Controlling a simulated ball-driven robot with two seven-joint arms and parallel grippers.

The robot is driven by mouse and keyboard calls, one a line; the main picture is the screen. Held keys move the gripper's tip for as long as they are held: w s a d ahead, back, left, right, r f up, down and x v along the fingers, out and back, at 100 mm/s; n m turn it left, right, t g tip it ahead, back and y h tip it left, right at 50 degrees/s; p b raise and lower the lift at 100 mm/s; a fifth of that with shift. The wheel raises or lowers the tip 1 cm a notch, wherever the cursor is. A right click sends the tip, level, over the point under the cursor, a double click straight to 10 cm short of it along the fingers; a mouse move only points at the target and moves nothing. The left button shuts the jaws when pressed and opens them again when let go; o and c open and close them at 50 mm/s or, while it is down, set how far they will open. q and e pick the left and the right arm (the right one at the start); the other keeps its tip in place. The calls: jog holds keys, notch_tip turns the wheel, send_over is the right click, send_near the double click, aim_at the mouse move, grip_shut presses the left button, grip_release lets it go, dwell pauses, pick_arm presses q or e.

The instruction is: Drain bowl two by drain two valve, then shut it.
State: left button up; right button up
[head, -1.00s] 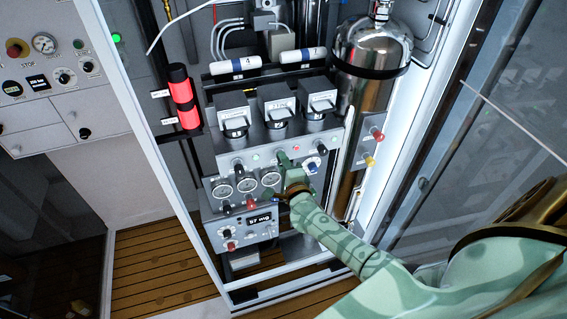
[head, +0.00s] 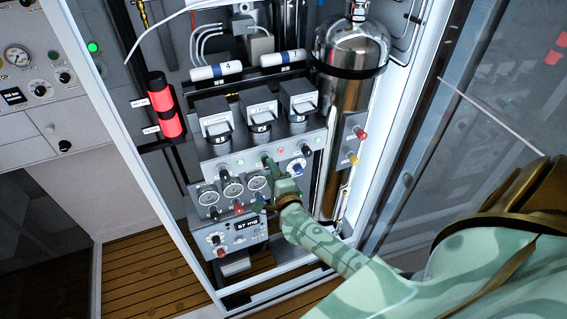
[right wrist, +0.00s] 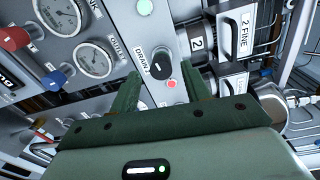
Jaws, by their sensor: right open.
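The drain two valve is a black round knob (right wrist: 160,62) with a white mark, beside the word DRAIN in the right wrist view. In the head view my right gripper mostly hides that part of the panel. My right gripper (right wrist: 161,88) is open, its two green fingers either side of the knob in the picture; I cannot tell whether they touch it. It also shows in the head view (head: 270,167), in front of the panel. Bowl two (right wrist: 199,45), with a "2" label, is beside the knob, under the housing marked 2 FINE (right wrist: 243,36). My left gripper is out of view.
A red light (right wrist: 172,84) and a green light (right wrist: 145,7) flank the knob. Gauges (head: 233,190), a small display (head: 247,225) and a blue knob (head: 297,168) crowd the panel. A steel cylinder (head: 350,65) and the cabinet's white frame (head: 375,140) stand at the right.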

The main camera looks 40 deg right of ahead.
jog(key=v, duration=1.3)
jog(key=shift+s+b, duration=0.3)
jog(key=shift+s, duration=0.05)
jog(key=shift+a, duration=0.1)
jog(key=s+a+f+n+g+y+b, duration=0.25)
jog(key=f+n, duration=0.25)
jog(key=f, duration=0.4)
jog(key=s+a+f+n+g+y+b, duration=0.15)
jog(key=s+f+n, duration=0.3)
jog(key=f, duration=0.45)
jog(key=s+a+f+n+g+y+b, duration=0.1)
jog(key=s+f+n+g, duration=0.15)
jog(key=f+n, duration=0.45)
jog(key=s+f+n+g+b, duration=0.4)
jog(key=s+f+b, duration=0.5)
jog(key=s+f, duration=0.4)
jog(key=s+d+f+n+g+b, duration=0.1)
jog(key=s+f+n+g+b, duration=0.4)
jog(key=f, duration=1.7)
jog(key=s+b, duration=0.4)
jog(key=s, duration=0.4)
jog(key=shift+d+f+h, duration=0.15)
jog(key=shift+f+h, duration=0.1)
jog(key=shift+h, duration=0.15)
